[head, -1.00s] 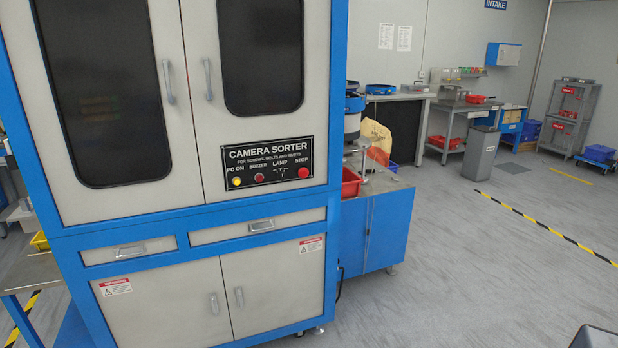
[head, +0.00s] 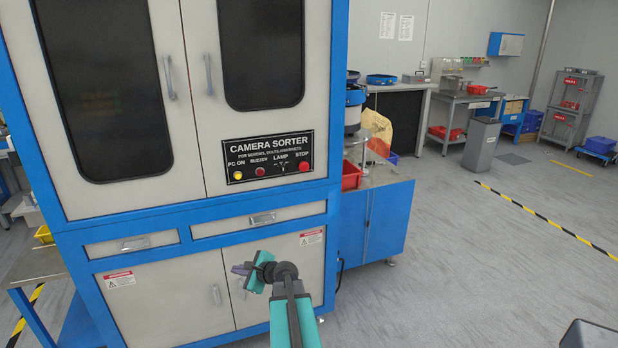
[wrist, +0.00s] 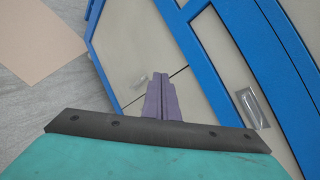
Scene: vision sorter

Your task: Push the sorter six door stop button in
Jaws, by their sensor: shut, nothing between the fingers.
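The camera sorter cabinet (head: 190,215) stands at the left, blue framed with pale doors. Its black control panel (head: 268,157) carries a red STOP button (head: 305,167) at the right end, with a yellow button (head: 238,175) and a dark red buzzer button (head: 260,172) to the left. I cannot read a sorter number. My gripper (head: 238,270) is in front of the lower doors, below the panel and left of the STOP button. In the wrist view its purple fingers (wrist: 161,97) are together and empty, with cabinet drawers and doors beyond. The buttons are not in the wrist view.
A blue side cabinet (head: 378,222) with a red bin (head: 351,174) adjoins the sorter on the right. Drawer handles (head: 262,218) stand out below the panel. The grey floor (head: 460,270) to the right is open, crossed by a yellow-black line.

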